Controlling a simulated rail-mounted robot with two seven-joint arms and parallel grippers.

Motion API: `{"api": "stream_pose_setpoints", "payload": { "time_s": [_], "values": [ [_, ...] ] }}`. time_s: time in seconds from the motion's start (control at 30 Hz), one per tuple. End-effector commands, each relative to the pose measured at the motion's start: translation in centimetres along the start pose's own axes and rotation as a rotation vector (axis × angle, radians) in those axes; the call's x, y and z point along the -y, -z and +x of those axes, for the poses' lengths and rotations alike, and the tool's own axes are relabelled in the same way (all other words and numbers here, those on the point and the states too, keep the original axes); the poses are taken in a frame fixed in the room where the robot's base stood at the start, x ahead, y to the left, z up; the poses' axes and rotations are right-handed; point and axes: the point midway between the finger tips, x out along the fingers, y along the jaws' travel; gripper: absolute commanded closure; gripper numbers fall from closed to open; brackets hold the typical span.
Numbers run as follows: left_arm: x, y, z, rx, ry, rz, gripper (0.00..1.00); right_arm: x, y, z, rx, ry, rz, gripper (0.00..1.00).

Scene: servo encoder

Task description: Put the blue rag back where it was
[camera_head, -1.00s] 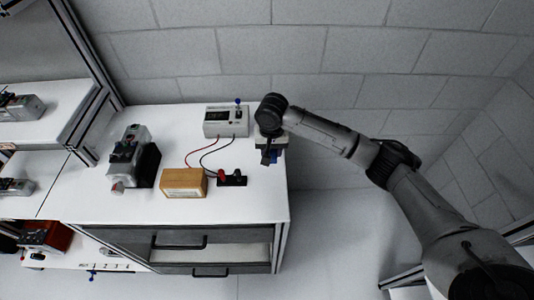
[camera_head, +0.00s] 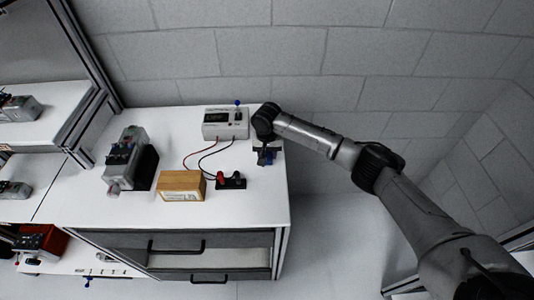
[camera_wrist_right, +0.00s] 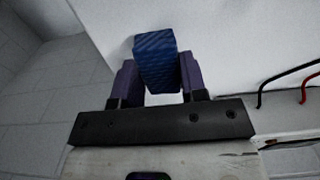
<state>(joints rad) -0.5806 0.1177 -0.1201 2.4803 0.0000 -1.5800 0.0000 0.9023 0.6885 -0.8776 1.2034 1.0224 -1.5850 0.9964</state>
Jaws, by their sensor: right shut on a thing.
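The blue rag (camera_wrist_right: 157,62) is a small dark blue patterned piece between the two purple-tipped fingers in the right wrist view. My right gripper (camera_wrist_right: 158,80) is shut on it. In the head view my right gripper (camera_head: 266,156) points down over the right rear part of the white worktop (camera_head: 250,205), near its right edge. A bit of the blue rag (camera_head: 268,160) shows there at the fingertips. I cannot tell whether the rag touches the worktop. My left gripper is not in view.
A white meter box (camera_head: 225,123) with red and black leads stands left of the gripper. A black terminal block (camera_head: 231,181), a wooden block (camera_head: 181,185) and a grey motor (camera_head: 128,160) stand further left. The worktop's front right is clear.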

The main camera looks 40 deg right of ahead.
Motion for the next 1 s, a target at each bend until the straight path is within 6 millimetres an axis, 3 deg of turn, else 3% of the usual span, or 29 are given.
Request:
{"api": "stream_pose_setpoints", "payload": {
  "time_s": [0.37, 0.4, 0.63, 1.0],
  "values": [
    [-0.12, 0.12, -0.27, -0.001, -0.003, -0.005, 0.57, 0.03, -0.01, 0.2, 0.0, 0.0, 0.001, 0.8],
    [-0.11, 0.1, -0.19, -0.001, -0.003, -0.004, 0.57, 0.04, 0.01, 0.25, 0.0, 0.001, 0.0, 0.58],
    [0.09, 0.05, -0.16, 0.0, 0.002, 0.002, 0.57, 0.03, 0.02, 0.24, -0.001, 0.001, 0.0, 0.36],
    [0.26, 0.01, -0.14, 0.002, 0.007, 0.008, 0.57, 0.05, 0.06, -0.7, -0.002, 0.003, 0.0, 0.35]
  ]
}}
